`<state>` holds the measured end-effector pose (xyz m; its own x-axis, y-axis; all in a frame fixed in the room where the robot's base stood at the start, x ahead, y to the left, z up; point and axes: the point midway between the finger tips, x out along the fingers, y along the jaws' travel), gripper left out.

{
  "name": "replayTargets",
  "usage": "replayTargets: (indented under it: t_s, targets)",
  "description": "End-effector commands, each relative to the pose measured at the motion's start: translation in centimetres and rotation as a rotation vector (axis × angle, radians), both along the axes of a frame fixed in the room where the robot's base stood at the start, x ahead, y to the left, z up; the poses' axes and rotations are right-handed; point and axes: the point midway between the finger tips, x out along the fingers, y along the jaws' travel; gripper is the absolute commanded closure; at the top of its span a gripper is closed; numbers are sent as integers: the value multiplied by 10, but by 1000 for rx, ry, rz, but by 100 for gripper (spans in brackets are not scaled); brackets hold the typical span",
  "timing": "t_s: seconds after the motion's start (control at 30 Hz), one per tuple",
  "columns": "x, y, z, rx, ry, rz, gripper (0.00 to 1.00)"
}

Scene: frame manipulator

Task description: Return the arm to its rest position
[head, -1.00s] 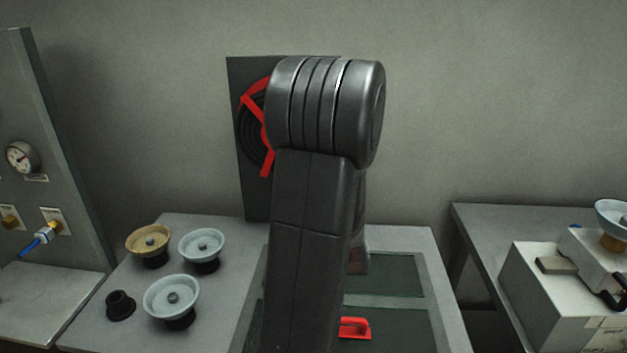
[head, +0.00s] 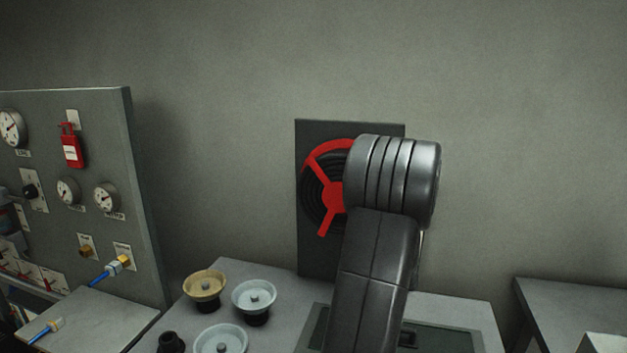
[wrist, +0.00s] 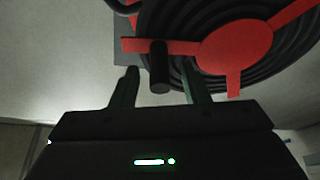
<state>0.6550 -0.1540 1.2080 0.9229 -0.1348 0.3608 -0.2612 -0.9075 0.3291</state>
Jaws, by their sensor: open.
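My arm (head: 380,255) rises in front of the bench in the head view, its thick ribbed joint covering the right part of the red-spoked wheel (head: 330,195). My gripper is hidden behind the arm there. In the wrist view my gripper (wrist: 160,75) is open, with its two fingers apart. A black peg-like handle (wrist: 160,68) on a red spoke appears between the fingertips. I see no contact with either finger. The red hub of the wheel (wrist: 235,48) is to the upper right, over black rings.
Several dishes on black bases, such as a tan one (head: 205,287) and a pale one (head: 254,297), stand on the bench left of my arm. A gauge panel (head: 140,200) stands at the left, another table (head: 570,310) at the right. The wall space above is clear.

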Motion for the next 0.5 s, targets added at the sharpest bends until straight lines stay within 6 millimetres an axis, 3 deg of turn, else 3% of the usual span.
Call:
replayTargets:
  t_s: [0.2,0.5]
  targets:
    - [16,-2,7,0,0,0,59]
    - [17,-2,7,-4,1,0,59]
